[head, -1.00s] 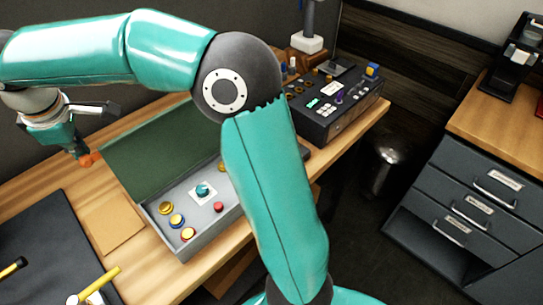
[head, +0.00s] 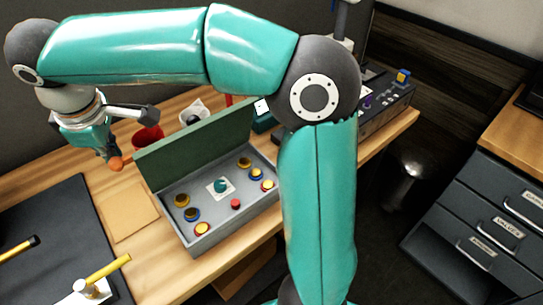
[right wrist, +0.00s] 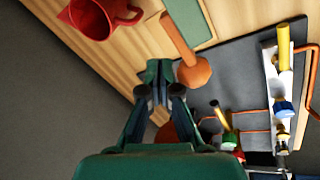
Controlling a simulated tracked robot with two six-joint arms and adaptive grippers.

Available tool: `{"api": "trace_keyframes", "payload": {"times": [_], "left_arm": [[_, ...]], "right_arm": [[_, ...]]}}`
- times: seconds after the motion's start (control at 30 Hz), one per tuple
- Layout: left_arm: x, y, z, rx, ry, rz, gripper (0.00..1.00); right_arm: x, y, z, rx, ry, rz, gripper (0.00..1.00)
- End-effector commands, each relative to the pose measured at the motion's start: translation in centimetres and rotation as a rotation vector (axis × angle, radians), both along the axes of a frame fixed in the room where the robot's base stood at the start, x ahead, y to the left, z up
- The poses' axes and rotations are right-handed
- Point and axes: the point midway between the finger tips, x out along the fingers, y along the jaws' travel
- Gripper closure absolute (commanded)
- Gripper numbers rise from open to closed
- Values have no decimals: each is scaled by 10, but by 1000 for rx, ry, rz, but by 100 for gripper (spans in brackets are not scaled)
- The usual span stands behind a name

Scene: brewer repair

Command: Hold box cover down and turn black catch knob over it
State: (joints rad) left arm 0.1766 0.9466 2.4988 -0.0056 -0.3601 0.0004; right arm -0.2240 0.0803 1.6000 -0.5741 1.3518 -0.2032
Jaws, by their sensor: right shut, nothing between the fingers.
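The grey box (head: 217,239) stands on the wooden table in the head view, with several coloured knobs inside. Its green cover (head: 195,143) is raised along the back side, leaving the inside open to view. I cannot make out a black catch knob; my right arm hides the box's right end. My right gripper (head: 110,160) is left of the box, apart from the cover. In the right wrist view its fingers (right wrist: 160,75) are together and empty, beside an orange-headed thing (right wrist: 194,73). My left gripper is not in view.
A red mug (head: 148,138) stands behind the cover. A tan pad (head: 124,212) lies left of the box. A dark mat (head: 50,225) with yellow-handled tools is at the left. A control panel (head: 388,110) stands behind my right arm, and drawers (head: 478,225) are at the right.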

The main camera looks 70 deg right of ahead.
Motion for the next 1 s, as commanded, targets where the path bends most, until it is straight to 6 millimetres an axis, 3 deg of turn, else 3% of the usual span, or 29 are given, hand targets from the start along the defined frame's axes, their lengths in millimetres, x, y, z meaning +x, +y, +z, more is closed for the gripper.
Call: {"api": "trace_keyframes", "payload": {"times": [0.27,1.0], "left_arm": [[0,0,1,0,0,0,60],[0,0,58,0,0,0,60]], "right_arm": [[-5,3,3,0,0,0,100],[-5,2,62,0,0,-1,100]]}}
